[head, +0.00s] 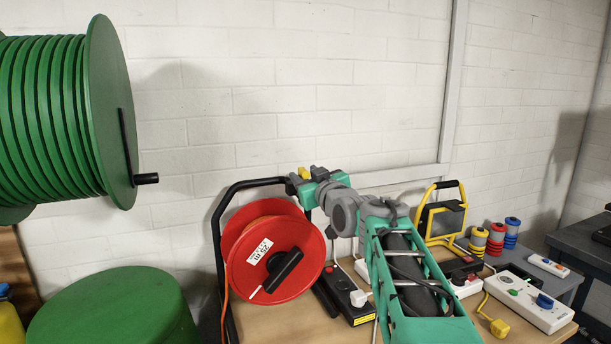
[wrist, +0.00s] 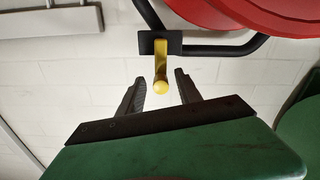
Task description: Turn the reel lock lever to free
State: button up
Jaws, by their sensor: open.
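The red cable reel (head: 268,258) hangs in a black tubular frame (head: 224,215) on the workbench. The yellow reel lock lever (wrist: 160,64) is in the wrist view, fixed to a dark block (wrist: 146,43) on the frame; its round knob points toward my gripper. In the head view the lever (head: 304,173) shows as a small yellow piece beside my gripper (head: 291,183). In the wrist view my gripper (wrist: 160,78) is open, one finger on each side of the lever's knob end. Visible gaps separate both fingers from it.
A large green cable drum (head: 55,115) with a black crank is at upper left. A yellow work lamp (head: 442,216), white socket strips (head: 530,301) and small coloured spools (head: 496,236) stand on the right. Bare white wall is behind the frame.

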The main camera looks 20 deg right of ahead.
jog(key=shift+c, duration=0.4)
jog(key=shift+a, duration=0.1)
grip_shut()
jog(key=shift+f+b, duration=0.15)
jog(key=shift+b, duration=0.25)
jog(key=n+b, duration=0.1)
jog(key=b, duration=0.1)
jog(key=a+n+b, duration=0.1)
jog(key=b, duration=0.1)
jog(key=shift+f, duration=0.3)
jog(key=a+n+b, duration=0.1)
jog(key=n+b, duration=0.1)
jog(key=b, duration=0.1)
jog(key=f+n+b, duration=0.1)
jog(key=n+b, duration=0.2)
jog(key=a+n+b, duration=0.1)
jog(key=n+b, duration=0.2)
jog(key=shift+a+f+b, duration=0.2)
jog(key=shift+a+b, duration=0.15)
jog(key=shift+a+f+n+b, duration=0.15)
jog(key=shift+a+n+b, duration=0.05)
jog(key=shift+n+b, duration=0.65)
jog(key=shift+a+f+n+b, duration=0.15)
jog(key=shift+n+b, duration=0.5)
jog(key=shift+n, duration=0.4)
